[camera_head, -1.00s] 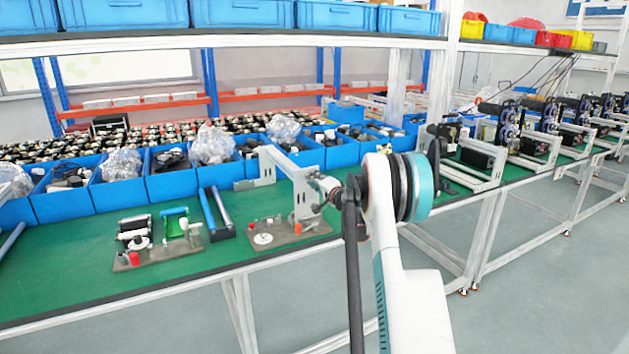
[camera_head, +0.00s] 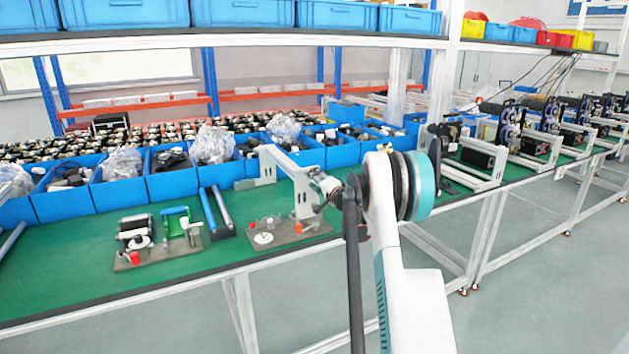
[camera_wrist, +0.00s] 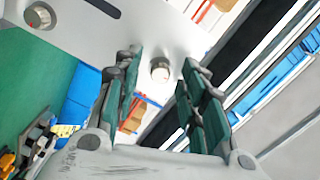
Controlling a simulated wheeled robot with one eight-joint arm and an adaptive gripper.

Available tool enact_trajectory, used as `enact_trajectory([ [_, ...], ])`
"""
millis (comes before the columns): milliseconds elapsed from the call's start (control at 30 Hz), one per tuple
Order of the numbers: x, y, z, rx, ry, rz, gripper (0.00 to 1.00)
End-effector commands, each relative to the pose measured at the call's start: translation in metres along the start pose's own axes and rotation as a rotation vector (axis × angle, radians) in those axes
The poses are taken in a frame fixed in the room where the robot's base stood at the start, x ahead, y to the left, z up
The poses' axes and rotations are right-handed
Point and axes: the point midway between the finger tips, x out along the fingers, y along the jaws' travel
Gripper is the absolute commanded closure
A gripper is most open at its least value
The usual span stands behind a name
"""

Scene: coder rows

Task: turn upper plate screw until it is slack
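A light grey metal plate (camera_wrist: 75,28) fills the upper left of the wrist view. A round screw head (camera_wrist: 160,70) on it shows between my fingertips. A second screw head (camera_wrist: 40,15) sits farther left, nearer the green bench, beside a dark slot. My gripper (camera_wrist: 160,66) is open, with a teal-padded finger on each side of the first screw and a visible gap to it on both sides. In the head view my gripper (camera_head: 325,188) is at the right end of the grey bracket (camera_head: 286,165); the screws are too small to tell there.
The bracket stands on the green bench (camera_head: 60,285). A small fixture (camera_head: 155,235) with a red knob and a blue-railed frame (camera_head: 217,212) lie to its left. Blue bins (camera_head: 172,182) line the back. More machines (camera_head: 475,155) stand at right; the aisle floor (camera_head: 560,280) is clear.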

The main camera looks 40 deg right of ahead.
Motion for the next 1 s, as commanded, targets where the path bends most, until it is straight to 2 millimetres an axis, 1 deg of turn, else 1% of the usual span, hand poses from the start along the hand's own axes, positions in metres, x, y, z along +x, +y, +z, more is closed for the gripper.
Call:
enact_trajectory([
  [167, -0.025, 0.0, -0.001, 0.0, 0.002, 0.001, 0.62],
  [300, -0.054, 0.0, -0.001, 0.0, 0.002, 0.001, 0.62],
  [500, -0.092, 0.0, 0.0, 0.0, 0.002, 0.001, 0.62],
  [600, -0.104, 0.0, 0.0, 0.0, 0.0, 0.0, 0.62],
  [767, -0.115, 0.0, 0.0, 0.0, -0.001, 0.0, 0.62],
  [1000, -0.117, 0.0, 0.0, 0.0, -0.001, 0.0, 0.62],
])
